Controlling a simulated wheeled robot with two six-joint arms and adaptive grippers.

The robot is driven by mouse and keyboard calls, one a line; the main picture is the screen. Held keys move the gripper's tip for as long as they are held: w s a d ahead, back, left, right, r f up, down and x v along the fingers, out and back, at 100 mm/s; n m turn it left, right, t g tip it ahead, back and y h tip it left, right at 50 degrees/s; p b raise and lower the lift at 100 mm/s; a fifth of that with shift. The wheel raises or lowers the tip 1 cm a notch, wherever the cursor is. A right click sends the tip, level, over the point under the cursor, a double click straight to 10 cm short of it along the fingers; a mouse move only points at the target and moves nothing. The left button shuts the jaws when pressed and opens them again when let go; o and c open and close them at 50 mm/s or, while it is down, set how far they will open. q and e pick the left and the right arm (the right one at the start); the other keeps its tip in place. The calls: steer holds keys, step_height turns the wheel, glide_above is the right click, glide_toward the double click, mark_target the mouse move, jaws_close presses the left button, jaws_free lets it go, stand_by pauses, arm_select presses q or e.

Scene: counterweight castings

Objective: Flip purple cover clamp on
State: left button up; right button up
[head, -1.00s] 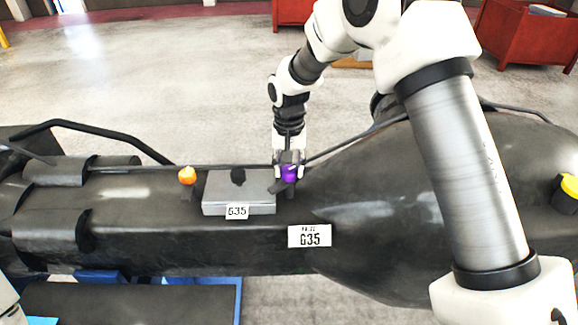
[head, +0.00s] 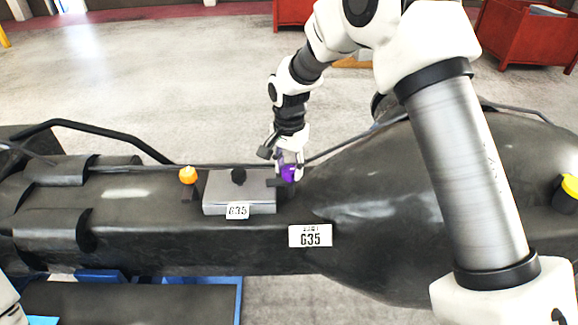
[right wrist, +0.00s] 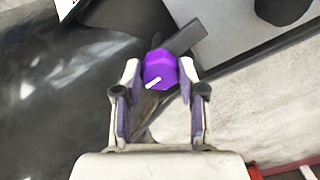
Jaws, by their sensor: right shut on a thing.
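The purple cover clamp (head: 289,173) is a purple knob with a dark bar, at the right end of a grey box cover (head: 222,195) on the black casting (head: 150,237). My right gripper (head: 289,166) is at the purple knob from above. In the right wrist view the purple knob (right wrist: 160,70) lies between the fingertips, with its dark bar (right wrist: 185,40) reaching toward the cover's edge. The fingers are shut on the knob. An orange clamp (head: 188,175) stands at the cover's left end. My left gripper is out of view.
A label reading 635 (head: 310,236) is on the casting below the clamp. A dark rod (head: 120,140) runs along the casting's back. A yellow-topped knob (head: 569,186) is at the far right. Red bins (head: 528,32) stand behind on open floor.

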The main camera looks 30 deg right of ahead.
mark_target(290, 169)
steer(key=shift+s+f+m, duration=0.1)
steer(key=shift+f+m, duration=0.1)
steer(key=shift+m, duration=0.5)
steer(key=o, duration=1.1)
steer(key=shift+o, duration=0.2)
steer(key=shift+w+d, duration=0.2)
step_height(290, 169, up, 12)
